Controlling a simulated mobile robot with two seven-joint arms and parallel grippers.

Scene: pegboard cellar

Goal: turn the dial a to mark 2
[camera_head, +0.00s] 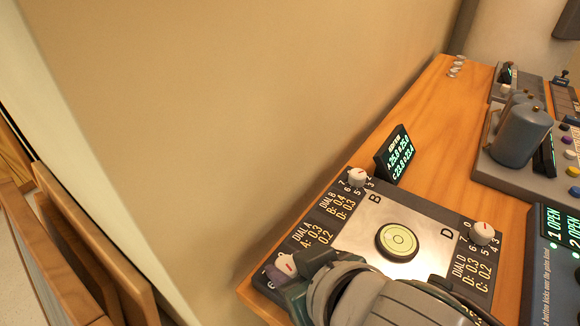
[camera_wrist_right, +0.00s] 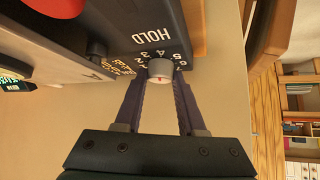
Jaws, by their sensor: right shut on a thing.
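Dial A (camera_head: 287,265) is a white knob with a red pointer line at the near left corner of a dark panel (camera_head: 343,203). My right gripper (camera_head: 294,276) comes in from the bottom and partly covers this corner. In the right wrist view, the gripper (camera_wrist_right: 160,86) is shut on the knob (camera_wrist_right: 160,69), a finger on each side. Numerals show around the far side of the knob; the one its red line points to cannot be told. My left gripper is not in view.
The panel also carries dial B (camera_head: 357,177), dial D (camera_head: 482,233) and a round bubble level (camera_head: 398,241). A small lit display (camera_head: 396,154) stands behind it. A grey machine with a cylinder (camera_head: 520,133) is at the right. A beige wall borders the wooden bench (camera_head: 415,115).

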